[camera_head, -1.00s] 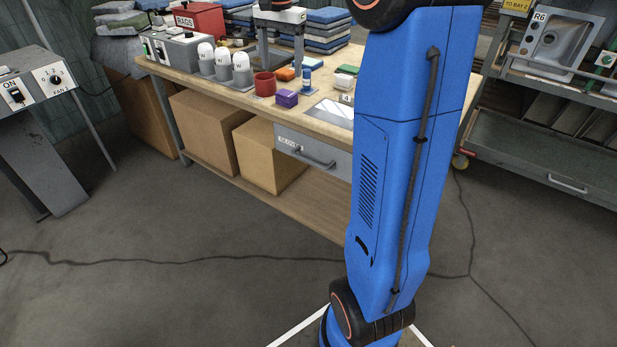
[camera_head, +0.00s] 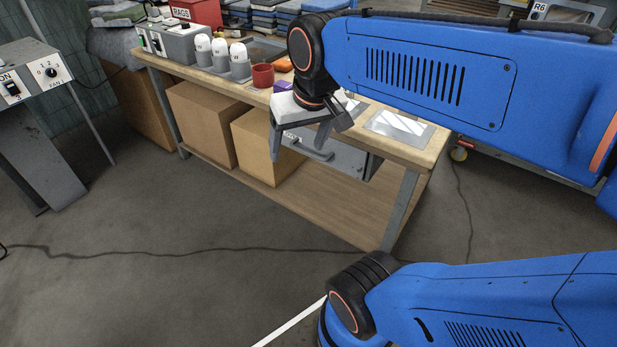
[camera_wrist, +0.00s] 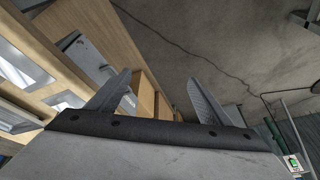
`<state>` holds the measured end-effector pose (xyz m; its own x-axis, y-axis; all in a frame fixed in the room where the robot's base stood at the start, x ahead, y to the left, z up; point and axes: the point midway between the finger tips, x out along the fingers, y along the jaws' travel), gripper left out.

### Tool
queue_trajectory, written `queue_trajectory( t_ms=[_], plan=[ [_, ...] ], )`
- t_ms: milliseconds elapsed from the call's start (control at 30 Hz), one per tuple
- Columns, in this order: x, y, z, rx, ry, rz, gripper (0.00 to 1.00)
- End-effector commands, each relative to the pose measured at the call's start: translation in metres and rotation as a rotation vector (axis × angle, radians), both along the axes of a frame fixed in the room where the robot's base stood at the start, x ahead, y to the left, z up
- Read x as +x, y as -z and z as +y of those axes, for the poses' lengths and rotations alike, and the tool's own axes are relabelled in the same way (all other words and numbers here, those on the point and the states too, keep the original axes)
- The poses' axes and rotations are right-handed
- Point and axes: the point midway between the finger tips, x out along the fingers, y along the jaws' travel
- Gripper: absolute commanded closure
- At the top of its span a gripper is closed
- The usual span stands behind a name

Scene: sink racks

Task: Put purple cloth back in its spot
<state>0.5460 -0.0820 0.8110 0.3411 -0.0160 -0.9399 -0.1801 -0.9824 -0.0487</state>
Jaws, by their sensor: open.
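A small purple item (camera_head: 283,86), which looks like the folded purple cloth, lies on the workbench top (camera_head: 420,153) right of a red cup. My gripper and wrist hide most of it in the head view. My gripper (camera_head: 298,148) is open and empty, fingers pointing down, in front of the bench's front edge by the drawer. In the wrist view my gripper (camera_wrist: 158,77) shows two spread fingers with nothing between them; the purple item is not visible there.
A red cup (camera_head: 262,75), several white-capped grey bottles (camera_head: 221,54) and a red RAGS box (camera_head: 196,12) stand on the bench. A grey drawer (camera_head: 345,158) sits under its top. Cardboard boxes (camera_head: 202,124) fill the lower left. The floor in front is open.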

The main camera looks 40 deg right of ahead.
Motion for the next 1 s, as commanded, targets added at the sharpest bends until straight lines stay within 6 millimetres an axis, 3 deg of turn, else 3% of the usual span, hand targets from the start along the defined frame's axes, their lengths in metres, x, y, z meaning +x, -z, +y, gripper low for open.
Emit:
queue_trajectory(
  t_ms=[100, 300, 1000],
  plan=[
    [-0.028, 0.022, 0.007, -0.024, -0.084, -0.030, 0.27],
    [-0.052, 0.044, 0.012, -0.052, -0.167, -0.060, 0.27],
    [-0.056, 0.049, 0.013, -0.056, -0.183, -0.064, 0.27]
  ],
)
